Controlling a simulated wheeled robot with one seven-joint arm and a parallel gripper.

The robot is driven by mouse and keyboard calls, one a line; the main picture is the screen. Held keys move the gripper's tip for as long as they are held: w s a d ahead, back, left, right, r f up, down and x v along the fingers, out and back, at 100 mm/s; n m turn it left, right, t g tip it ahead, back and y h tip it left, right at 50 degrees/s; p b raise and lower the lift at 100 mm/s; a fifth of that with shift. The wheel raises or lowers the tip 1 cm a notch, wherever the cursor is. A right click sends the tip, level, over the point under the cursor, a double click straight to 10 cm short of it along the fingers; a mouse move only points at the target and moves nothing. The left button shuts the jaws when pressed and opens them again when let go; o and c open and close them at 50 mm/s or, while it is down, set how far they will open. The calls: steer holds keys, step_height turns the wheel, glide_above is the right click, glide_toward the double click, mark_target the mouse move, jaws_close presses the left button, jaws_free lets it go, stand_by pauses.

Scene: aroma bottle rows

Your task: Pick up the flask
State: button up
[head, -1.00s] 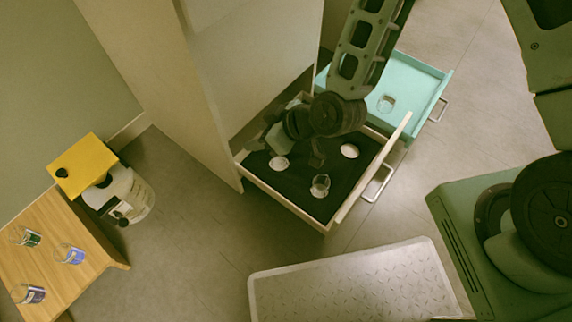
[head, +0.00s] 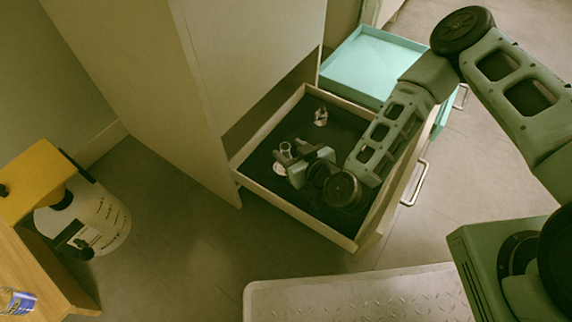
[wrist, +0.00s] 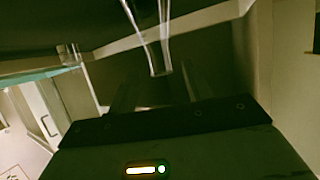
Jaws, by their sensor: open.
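A clear glass flask (head: 286,149) stands in the open drawer at my gripper's fingertips. In the wrist view, a clear glass neck (wrist: 150,35) shows ahead of and between the two fingers. My gripper (head: 286,158) is open, low in the drawer and pointing left; its dark fingers (wrist: 155,88) also show in the wrist view. I cannot tell whether they touch the glass. A second clear glass flask (head: 320,117) stands farther back in the drawer. A small glass (wrist: 68,53) shows at the left of the wrist view.
The pale drawer (head: 292,213) has a dark lining and raised walls around my gripper. A teal drawer (head: 368,62) stands open behind it. A tall cabinet (head: 190,90) is at the left.

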mark_target(288, 153)
steer(key=w+f+b, duration=0.1)
steer(key=w+a+f+b, duration=0.1)
steer(key=b, duration=0.1)
steer(key=shift+w+a+f, duration=0.3)
steer(key=shift+w+f, duration=0.05)
steer(key=shift+w+a+b, duration=0.3)
steer(key=shift+w+b, duration=0.15)
steer(key=shift+b, duration=0.05)
steer(key=shift+c, duration=0.3)
jaws_close()
